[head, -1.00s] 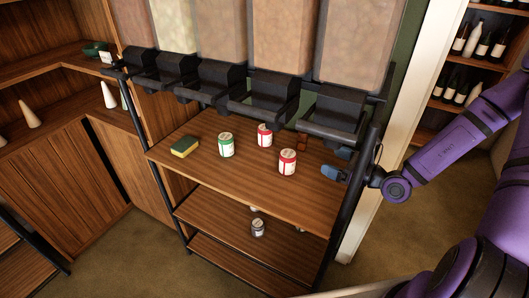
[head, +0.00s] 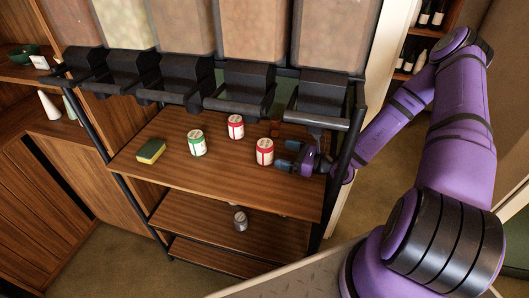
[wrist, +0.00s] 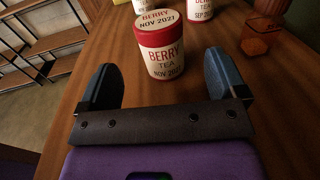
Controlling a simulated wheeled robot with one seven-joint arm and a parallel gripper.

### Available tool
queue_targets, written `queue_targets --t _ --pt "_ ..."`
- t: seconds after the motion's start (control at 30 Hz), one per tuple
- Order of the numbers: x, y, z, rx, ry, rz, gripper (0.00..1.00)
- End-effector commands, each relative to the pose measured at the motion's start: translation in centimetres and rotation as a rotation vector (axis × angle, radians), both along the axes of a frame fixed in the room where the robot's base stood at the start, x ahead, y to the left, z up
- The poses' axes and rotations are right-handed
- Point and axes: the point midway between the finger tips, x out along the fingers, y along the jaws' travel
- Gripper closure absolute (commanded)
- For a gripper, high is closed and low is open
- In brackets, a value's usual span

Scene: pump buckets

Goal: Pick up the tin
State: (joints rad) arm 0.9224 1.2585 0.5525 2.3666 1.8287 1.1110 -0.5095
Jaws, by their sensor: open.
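A red and white tin (head: 265,152) stands upright on the wooden top shelf. In the wrist view this tin (wrist: 161,50) is labelled "BERRY TEA NOV 2021" and sits straight ahead, in line with the gap between my fingers. My gripper (head: 283,155) is open and empty, just right of this tin in the head view, with its fingers pointing at it. A second red and white tin (head: 235,127) stands farther back to the left. A green and white tin (head: 196,143) stands farther left.
A yellow and green sponge (head: 150,151) lies at the shelf's left end. Black dispensers (head: 240,90) hang above the shelf's back. A small grey jar (head: 240,220) is on a lower shelf.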

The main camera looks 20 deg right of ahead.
Motion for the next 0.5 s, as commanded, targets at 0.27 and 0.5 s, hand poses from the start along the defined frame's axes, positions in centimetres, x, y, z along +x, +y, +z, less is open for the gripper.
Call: queue_targets --t 0.27,0.5 --pt "0.9 1.0 -1.0 -0.001 0.001 0.002 0.1" --pt "2.8 3.1 -0.9 0.0 -0.001 0.002 0.1"
